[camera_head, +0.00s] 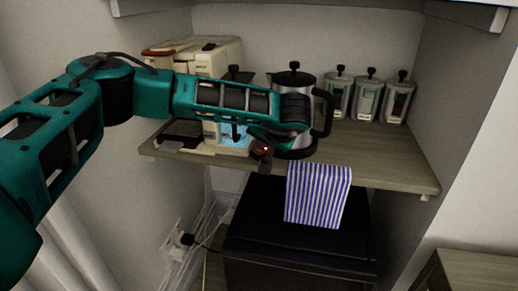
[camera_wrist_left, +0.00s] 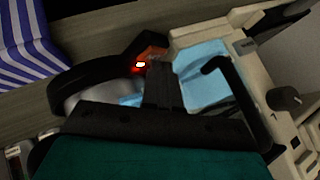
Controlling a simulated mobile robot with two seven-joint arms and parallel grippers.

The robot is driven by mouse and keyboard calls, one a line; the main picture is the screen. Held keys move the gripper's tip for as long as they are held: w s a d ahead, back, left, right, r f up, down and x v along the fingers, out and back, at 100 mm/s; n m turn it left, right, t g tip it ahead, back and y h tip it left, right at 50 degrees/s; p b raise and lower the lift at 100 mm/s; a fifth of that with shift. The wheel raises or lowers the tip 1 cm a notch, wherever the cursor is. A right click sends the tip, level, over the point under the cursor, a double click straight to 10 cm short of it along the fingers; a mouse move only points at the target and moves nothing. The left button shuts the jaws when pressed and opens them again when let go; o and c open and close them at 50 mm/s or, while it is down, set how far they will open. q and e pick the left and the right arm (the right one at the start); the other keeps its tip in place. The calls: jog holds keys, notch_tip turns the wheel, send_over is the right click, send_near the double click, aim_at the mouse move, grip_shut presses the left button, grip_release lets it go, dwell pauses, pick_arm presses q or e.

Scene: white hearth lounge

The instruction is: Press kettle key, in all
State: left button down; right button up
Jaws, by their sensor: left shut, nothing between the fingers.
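The silver kettle (camera_head: 296,79) with a black lid and handle stands on the wooden shelf, partly hidden behind my left arm. A small key (camera_head: 265,150) glows red low at the kettle's front. In the left wrist view the lit key (camera_wrist_left: 139,65) shows on a dark orange-brown part beside the kettle's black handle (camera_wrist_left: 75,82). My left gripper (camera_head: 263,162) is shut and empty, with its tip right at the key. In the left wrist view its dark fingers (camera_wrist_left: 162,88) end beside the glow; I cannot tell whether they touch it. My right gripper is not in view.
A cream coffee machine (camera_head: 216,60) with a blue-lit part stands left of the kettle. Several lidded canisters (camera_head: 368,98) stand to the right. A striped cloth (camera_head: 317,195) hangs over the shelf (camera_head: 390,170) edge. A black cabinet (camera_head: 290,230) is below.

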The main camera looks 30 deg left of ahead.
aim_at(261, 152)
pick_arm(q)
jog(key=shift+r+p, duration=0.5)
jog(key=shift+r, duration=0.2)
notch_tip(261, 152, up, 5)
jog(key=p, duration=0.4)
dwell(0.6)
